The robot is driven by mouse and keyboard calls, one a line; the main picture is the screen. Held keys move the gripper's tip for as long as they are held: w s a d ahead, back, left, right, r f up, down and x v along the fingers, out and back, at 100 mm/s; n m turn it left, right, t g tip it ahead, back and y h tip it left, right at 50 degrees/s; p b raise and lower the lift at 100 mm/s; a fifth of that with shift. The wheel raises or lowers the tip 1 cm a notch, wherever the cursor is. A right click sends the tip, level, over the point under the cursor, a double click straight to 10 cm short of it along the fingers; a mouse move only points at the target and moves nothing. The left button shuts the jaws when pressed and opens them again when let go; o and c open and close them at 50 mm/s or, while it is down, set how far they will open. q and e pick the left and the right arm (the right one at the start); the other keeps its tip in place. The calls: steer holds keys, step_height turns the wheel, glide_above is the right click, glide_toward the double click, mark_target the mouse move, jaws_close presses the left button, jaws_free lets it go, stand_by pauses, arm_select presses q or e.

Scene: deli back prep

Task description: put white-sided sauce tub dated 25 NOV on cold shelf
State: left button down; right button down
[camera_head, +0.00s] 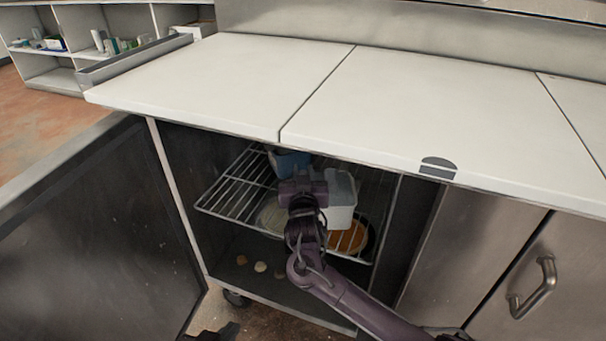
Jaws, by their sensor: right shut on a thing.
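A white-sided tub (342,198) is at the wire shelf (232,197) inside the open cabinet under the counter. My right gripper (312,182) reaches into the cabinet and is shut on this tub, covering its left part. The tub looks upright; I cannot tell whether its base touches the shelf. No date is readable on it. A blue tub (288,162) stands behind my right gripper, partly hidden. A small dark part of my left gripper (228,331) shows at the bottom edge; its jaws cannot be made out.
A round pan with orange contents (348,238) and a pale round item (272,216) are at the shelf's front. The cabinet door (85,235) stands open at left. The white counter (420,110) overhangs the opening. The shelf's left side is bare.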

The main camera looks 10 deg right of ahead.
steer(key=c, duration=1.2)
jaws_free()
steer(key=shift+s+a, duration=0.1)
steer(key=shift+s, duration=0.05)
steer(key=p+v, duration=0.3)
steer(key=v, duration=0.9)
steer(key=s+a+f+n+g+y, duration=0.3)
steer(key=s+f+g+y, duration=0.3)
steer(key=s+f, duration=0.5)
arm_select(q)
steer(key=s+a+f+g+y, duration=0.2)
steer(key=s+a+f+g, duration=0.1)
steer(key=s+f+g, duration=0.2)
steer(key=shift+s+a+f, duration=0.2)
steer(key=shift+s+f, duration=0.5)
steer(key=shift+s, duration=0.5)
arm_select(e)
steer(key=s+f+n+g, duration=0.2)
steer(key=s+g, duration=0.1)
steer(key=s, duration=0.5)
steer(key=s+d+f+n+g, duration=0.1)
steer(key=s+g, duration=0.3)
steer(key=s, duration=0.4)
steer(key=shift+d+f+n+y, duration=0.15)
steer(key=shift+f+n+y, duration=0.2)
steer(key=shift+f, duration=0.4)
